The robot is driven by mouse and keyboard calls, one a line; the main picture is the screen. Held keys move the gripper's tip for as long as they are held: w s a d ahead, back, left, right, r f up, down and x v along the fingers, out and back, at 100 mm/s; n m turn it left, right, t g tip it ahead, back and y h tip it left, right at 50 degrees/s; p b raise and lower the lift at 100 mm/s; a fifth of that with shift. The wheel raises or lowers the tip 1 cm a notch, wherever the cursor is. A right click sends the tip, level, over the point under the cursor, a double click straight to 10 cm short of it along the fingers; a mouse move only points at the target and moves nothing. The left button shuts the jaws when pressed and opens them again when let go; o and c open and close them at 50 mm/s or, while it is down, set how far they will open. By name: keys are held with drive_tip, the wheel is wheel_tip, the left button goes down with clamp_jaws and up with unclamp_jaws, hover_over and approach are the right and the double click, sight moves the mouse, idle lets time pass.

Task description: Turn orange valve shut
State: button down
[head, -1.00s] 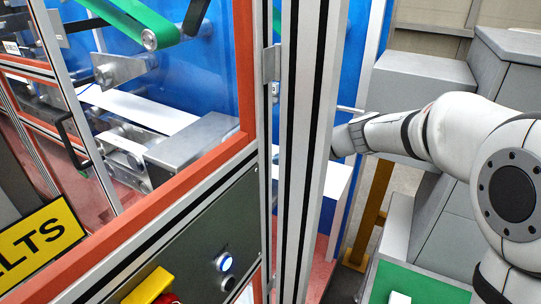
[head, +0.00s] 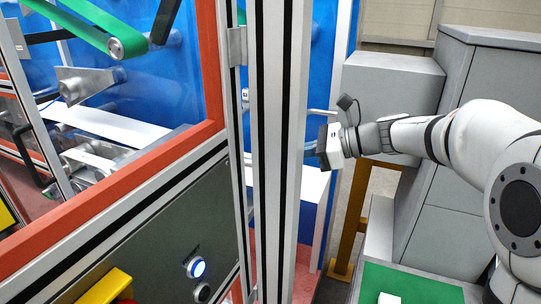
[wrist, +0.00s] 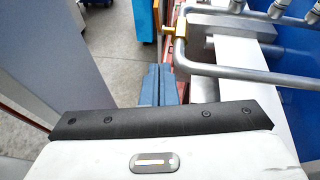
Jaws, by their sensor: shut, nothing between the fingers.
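In the wrist view, a small orange-yellow valve handle (wrist: 180,26) sits at the top middle, beside the left end of a bent grey pipe (wrist: 232,73). My gripper (wrist: 158,70) shows there as two blue fingers lying together, shut and empty. The fingertips are below and slightly left of the valve in the picture, with a visible gap between. In the head view, the white and grey gripper body (head: 330,147) is just right of the upright metal post.
The tall metal post (head: 275,150) stands close left of my gripper. A framed machine with a control panel (head: 150,255) fills the left. Grey cabinets (head: 400,100) and a yellow post (head: 357,215) stand at the right. Grey floor shows in the wrist view (wrist: 115,45).

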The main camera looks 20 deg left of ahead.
drive_tip(key=a+r+p+x, duration=0.1)
drive_tip(key=r+p+x, duration=0.1)
drive_tip(key=x, duration=1)
drive_tip(key=shift+r+p, duration=0.35)
drive_tip(key=shift+p, duration=0.25)
drive_tip(key=shift+s, duration=0.15)
drive_tip(key=a+r+p, duration=0.1)
drive_tip(key=a+r, duration=0.1)
drive_tip(key=shift+a+r, duration=0.3)
drive_tip(key=shift+a, duration=0.1)
